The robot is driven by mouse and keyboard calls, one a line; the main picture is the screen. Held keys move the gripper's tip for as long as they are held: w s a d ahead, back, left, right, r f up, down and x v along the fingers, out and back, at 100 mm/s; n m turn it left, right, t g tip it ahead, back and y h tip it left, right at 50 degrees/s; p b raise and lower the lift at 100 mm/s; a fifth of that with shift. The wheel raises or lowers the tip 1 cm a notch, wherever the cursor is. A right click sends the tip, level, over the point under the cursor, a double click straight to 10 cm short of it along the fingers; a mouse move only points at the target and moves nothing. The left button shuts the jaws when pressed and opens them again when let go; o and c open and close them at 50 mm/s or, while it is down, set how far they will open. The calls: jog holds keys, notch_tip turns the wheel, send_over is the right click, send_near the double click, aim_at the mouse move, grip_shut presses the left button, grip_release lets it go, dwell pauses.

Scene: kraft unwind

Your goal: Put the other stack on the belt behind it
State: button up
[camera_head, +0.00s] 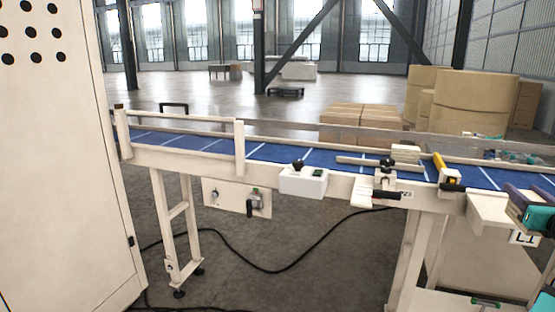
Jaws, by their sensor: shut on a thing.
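The blue conveyor belt (210,145) runs from the cream cabinet to the right edge, with thin white lines across it. A small pale block, perhaps a stack (405,152), shows at the belt's far side, right of centre.
A cream cabinet (60,150) fills the left. Black-knobbed fittings (387,172), a yellow-and-black piece (445,170) and a white control box (303,181) line the belt's near rail. Behind stand cartons (360,118) and large kraft rolls (470,103). A black cable (270,268) crosses the floor.

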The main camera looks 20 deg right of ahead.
jog(key=w+a+f+n+t+y+p, duration=0.1)
jog(key=w+a+f+n+y, duration=0.2)
jog(key=w+a, duration=0.4)
jog(key=w+a+f+t+y, duration=0.1)
jog(key=w+a+f+y, duration=0.1)
jog(key=w+a+f, duration=0.55)
jog(key=w+a+f+n+t+y+p, duration=0.1)
jog(key=w+a+f+n+y, duration=0.2)
jog(key=w, duration=0.7)
jog(key=w+a+f+n+g+y+p, duration=0.1)
jog(key=w+a+f+n+y, duration=0.2)
jog(key=a, duration=0.7)
jog(key=w+a+f+n+g+y, duration=0.1)
jog(key=w+a+f+y, duration=0.3)
jog(key=a, duration=0.7)
jog(key=w+a+f+n+g+y+p, duration=0.1)
jog(key=w+a+f+n+y, duration=0.15)
jog(key=a+f, duration=0.55)
jog(key=s+a+n+g+y, duration=0.2)
jog(key=s+a+y, duration=0.1)
jog(key=a, duration=0.4)
jog(key=s+a+r+n+g+y, duration=0.1)
jog(key=s+a+n+g+y, duration=0.1)
jog(key=a, duration=0.6)
jog(key=shift+s+a+n+g+y+p, duration=0.15)
jog(key=shift+s+n+g+y+p, duration=0.3)
jog(key=shift+y, duration=0.3)
